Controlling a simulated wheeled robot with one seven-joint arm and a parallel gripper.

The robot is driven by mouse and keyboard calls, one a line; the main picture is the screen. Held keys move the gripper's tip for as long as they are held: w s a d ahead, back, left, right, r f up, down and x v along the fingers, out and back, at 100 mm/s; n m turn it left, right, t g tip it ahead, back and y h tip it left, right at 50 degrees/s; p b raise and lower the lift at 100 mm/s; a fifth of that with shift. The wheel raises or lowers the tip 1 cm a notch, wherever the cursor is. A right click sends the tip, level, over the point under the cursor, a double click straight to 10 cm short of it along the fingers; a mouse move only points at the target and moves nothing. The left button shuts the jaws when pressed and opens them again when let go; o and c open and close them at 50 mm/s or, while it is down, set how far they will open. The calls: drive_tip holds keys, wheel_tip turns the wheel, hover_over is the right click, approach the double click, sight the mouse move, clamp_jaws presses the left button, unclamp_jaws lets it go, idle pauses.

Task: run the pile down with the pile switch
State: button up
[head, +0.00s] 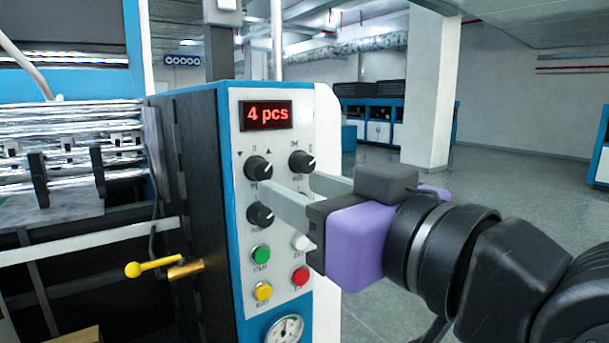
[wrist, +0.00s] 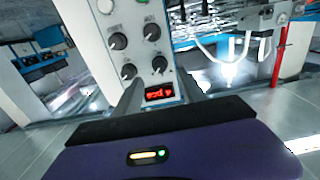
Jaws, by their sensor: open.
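The pile switch (head: 258,168) seems to be the black rotary knob at the upper left of the control panel (head: 236,215), under a down arrow, a 0 and an up arrow. Its pointer setting is too small to read surely. My gripper (head: 290,181) is open in front of the panel, its two grey fingers pointing at the upper knobs. In the wrist view the panel appears upside down, and the same knob (wrist: 159,64) shows between the fingertips (wrist: 160,77). The gripper holds nothing; I cannot tell whether a finger touches the knob.
A red display (head: 266,114) reads "4 pcs". Two more knobs, several coloured buttons and a gauge (head: 285,329) share the panel. A yellow-knobbed lever (head: 133,269) sticks out at the left, beside the machine's rollers (head: 70,130). The floor on the right is free.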

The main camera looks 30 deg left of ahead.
sight(264, 173)
drive_tip(key=p+x, duration=0.1)
drive_tip(key=x, duration=0.6)
drive_tip(key=shift+w+a, duration=0.1)
drive_tip(key=shift+a, duration=0.05)
drive_tip(key=shift+c, duration=0.5)
clamp_jaws()
